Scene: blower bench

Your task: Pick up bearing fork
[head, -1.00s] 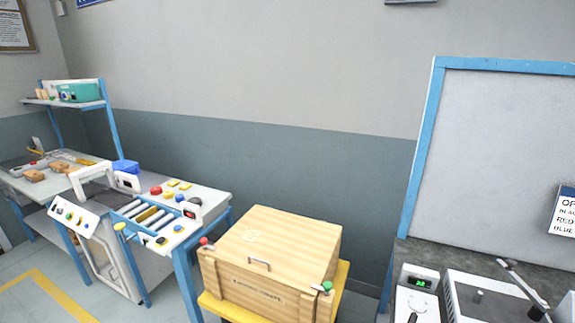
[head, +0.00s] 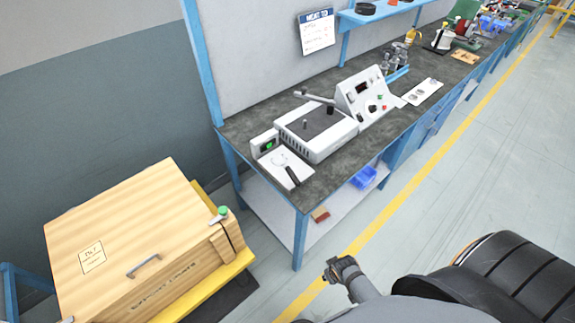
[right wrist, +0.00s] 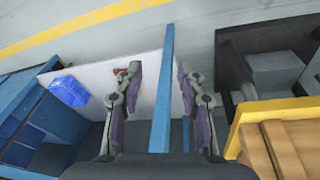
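I cannot pick out a bearing fork for certain in either view. My right gripper (head: 342,268) is low in front of the dark-topped bench (head: 345,185), above the floor near the yellow line. In the right wrist view its two fingers (right wrist: 158,92) are spread apart and empty, with a blue bench leg (right wrist: 165,80) showing between them in the background. On the bench stands a grey box-shaped device (head: 316,135) with a bar on top. My left gripper is not in view.
A wooden crate (head: 130,230) on a yellow stand is at left. A console (head: 368,100) and white tray (head: 422,92) lie further along the bench. The lower shelf holds a blue bin (head: 363,177) and a reddish block (head: 320,214). The aisle floor (head: 480,180) is clear.

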